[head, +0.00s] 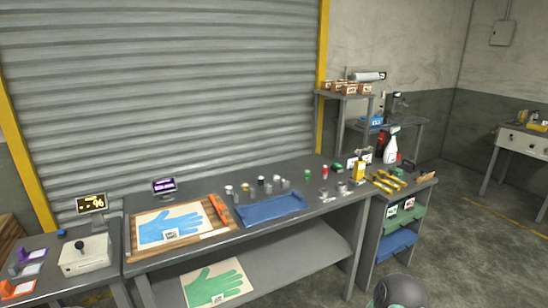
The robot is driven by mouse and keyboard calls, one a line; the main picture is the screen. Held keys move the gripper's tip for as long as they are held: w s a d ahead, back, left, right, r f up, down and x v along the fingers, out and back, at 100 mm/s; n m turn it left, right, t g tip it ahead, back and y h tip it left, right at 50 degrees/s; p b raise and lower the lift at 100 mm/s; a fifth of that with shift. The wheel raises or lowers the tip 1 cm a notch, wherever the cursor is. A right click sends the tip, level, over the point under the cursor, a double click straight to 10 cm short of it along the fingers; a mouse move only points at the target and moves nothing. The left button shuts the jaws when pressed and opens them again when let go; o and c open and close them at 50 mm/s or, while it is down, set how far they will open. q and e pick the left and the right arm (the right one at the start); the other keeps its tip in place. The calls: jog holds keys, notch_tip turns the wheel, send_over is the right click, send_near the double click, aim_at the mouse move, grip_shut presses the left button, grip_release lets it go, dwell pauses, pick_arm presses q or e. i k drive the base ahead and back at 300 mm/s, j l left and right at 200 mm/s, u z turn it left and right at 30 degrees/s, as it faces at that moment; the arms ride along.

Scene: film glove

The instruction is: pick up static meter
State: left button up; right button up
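I cannot tell for sure which thing is the static meter. On the left side table stand a small display with yellow characters and a % sign (91,203) and a pale box with a dark knob (84,254). A small purple item (34,254) and an orange one lie at that table's left edge. A display with a purple screen (164,186) stands at the back of the long workbench.
The grey workbench (290,232) holds a board with a blue glove shape (168,227), a blue tray (270,208) and several small canisters. A green glove sheet (214,284) lies on its lower shelf. A spray bottle (391,150) and yellow tools crowd the right end. Floor at right is open.

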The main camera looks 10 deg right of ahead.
aim_at(358, 174)
jog(key=i+l+z, duration=0.1)
jog(key=z, duration=0.35)
jog(key=i+z, duration=0.45)
jog(key=i+j+z, duration=0.1)
jog(key=z, duration=0.35)
jog(key=i+l+z, duration=0.25)
jog(key=i, duration=0.45)
jog(key=i+l+u, duration=0.15)
jog(key=i+u, duration=0.15)
jog(key=u, duration=0.2)
jog(key=i+l+u, duration=0.25)
jog(key=u, duration=0.2)
jog(key=i+l+u, duration=0.25)
jog(key=u, duration=0.25)
jog(key=l, duration=0.1)
